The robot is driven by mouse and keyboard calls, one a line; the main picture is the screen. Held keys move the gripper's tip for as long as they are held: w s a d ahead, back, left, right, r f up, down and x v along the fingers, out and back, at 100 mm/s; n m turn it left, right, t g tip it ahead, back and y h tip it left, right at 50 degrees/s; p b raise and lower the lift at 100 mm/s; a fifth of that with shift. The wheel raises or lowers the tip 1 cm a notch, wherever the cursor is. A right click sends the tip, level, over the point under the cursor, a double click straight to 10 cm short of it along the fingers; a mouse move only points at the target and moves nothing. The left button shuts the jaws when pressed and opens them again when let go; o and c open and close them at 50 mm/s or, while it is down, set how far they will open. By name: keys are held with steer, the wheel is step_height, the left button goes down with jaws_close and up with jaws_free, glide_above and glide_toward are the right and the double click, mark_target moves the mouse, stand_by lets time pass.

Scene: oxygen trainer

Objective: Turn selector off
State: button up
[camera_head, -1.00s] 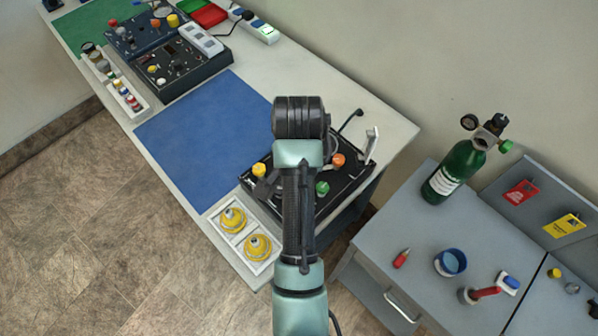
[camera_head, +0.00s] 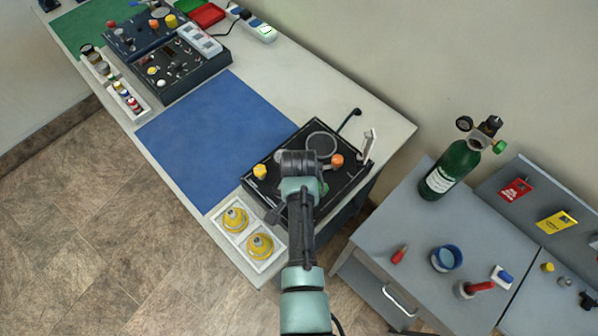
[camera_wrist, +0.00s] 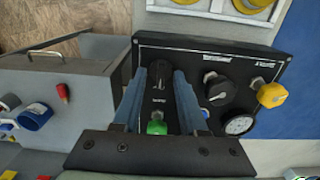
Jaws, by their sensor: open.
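The black trainer panel (camera_head: 352,178) lies on the bench's near right end, partly hidden by my arm. In the wrist view the panel (camera_wrist: 190,58) shows a black knob (camera_wrist: 218,86) with a printed label, a yellow knob (camera_wrist: 271,95), a round gauge (camera_wrist: 238,125) and a green knob (camera_wrist: 157,127). A dark fitting (camera_wrist: 156,68) shows between my fingers. My gripper (camera_wrist: 158,78) is open over the panel, its fingers on either side of the dark fitting and green knob. I cannot tell which control is the selector or whether the fingers touch anything.
A tray with two yellow parts (camera_head: 234,219) sits beside the panel. A blue mat (camera_head: 215,135) lies behind it, clear.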

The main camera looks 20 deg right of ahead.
steer(key=shift+f, duration=0.25)
jaws_close()
steer(key=shift+n, duration=0.3)
steer(key=n+p, duration=0.1)
steer(key=n, duration=0.4)
steer(key=shift+r, duration=0.1)
steer(key=n, duration=0.6)
stand_by(0.3)
steer(key=shift+n, duration=0.3)
stand_by(0.3)
jaws_free()
